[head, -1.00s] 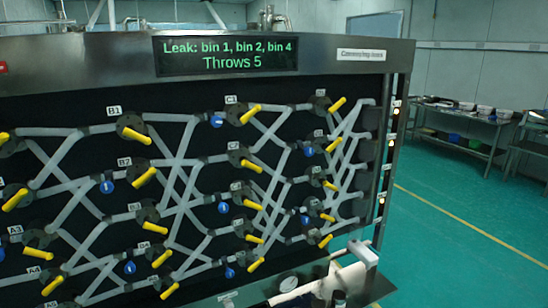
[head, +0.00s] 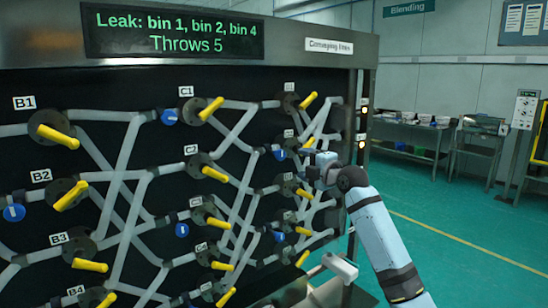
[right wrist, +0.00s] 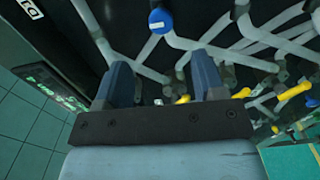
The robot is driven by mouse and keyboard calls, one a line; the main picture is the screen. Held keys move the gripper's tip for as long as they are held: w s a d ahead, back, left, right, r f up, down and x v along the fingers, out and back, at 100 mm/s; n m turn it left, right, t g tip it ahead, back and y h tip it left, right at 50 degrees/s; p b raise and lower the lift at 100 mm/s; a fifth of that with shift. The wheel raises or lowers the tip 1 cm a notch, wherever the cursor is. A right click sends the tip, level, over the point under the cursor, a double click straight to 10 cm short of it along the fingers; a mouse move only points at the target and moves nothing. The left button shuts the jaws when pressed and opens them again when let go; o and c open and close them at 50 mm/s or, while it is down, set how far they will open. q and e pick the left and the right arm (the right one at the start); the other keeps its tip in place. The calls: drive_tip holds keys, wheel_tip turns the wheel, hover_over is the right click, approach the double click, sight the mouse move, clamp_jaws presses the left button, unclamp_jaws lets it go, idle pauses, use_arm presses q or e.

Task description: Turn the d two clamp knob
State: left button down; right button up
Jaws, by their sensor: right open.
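The black panel (head: 150,205) carries dark round valve hubs with yellow handles. In the right column, the second yellow handle (head: 308,142) down sits in the row where D2 would be; its label is too small to read. A blue round knob (head: 279,153) with a white bar is just below left of it. My right gripper (head: 312,166) is in front of this column, just below that handle, partly hiding the panel. In the right wrist view its two blue fingers (right wrist: 162,80) are apart with nothing between them; a blue knob (right wrist: 160,20) lies beyond them. My left gripper is out of view.
Pale pipes cross the panel between the valves. The display (head: 170,32) reads "Leak: bin 1, bin 2, bin 4, Throws 5". A white handle (head: 340,266) juts out at the panel's lower right. Green floor (head: 450,225) is clear to the right; work tables (head: 410,130) stand behind.

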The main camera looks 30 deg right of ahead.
sight(282, 156)
drive_tip(key=w, duration=0.6)
drive_tip(key=w+a, duration=0.1)
drive_tip(key=w, duration=0.3)
drive_tip(key=shift+p, duration=0.4)
drive_tip(key=shift+w, duration=0.65)
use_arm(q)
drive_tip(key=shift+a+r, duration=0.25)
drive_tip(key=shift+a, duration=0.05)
use_arm(e)
drive_tip(key=shift+c, duration=0.8)
drive_tip(key=c, duration=0.8)
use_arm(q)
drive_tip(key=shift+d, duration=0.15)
use_arm(e)
drive_tip(key=shift+o, duration=0.2)
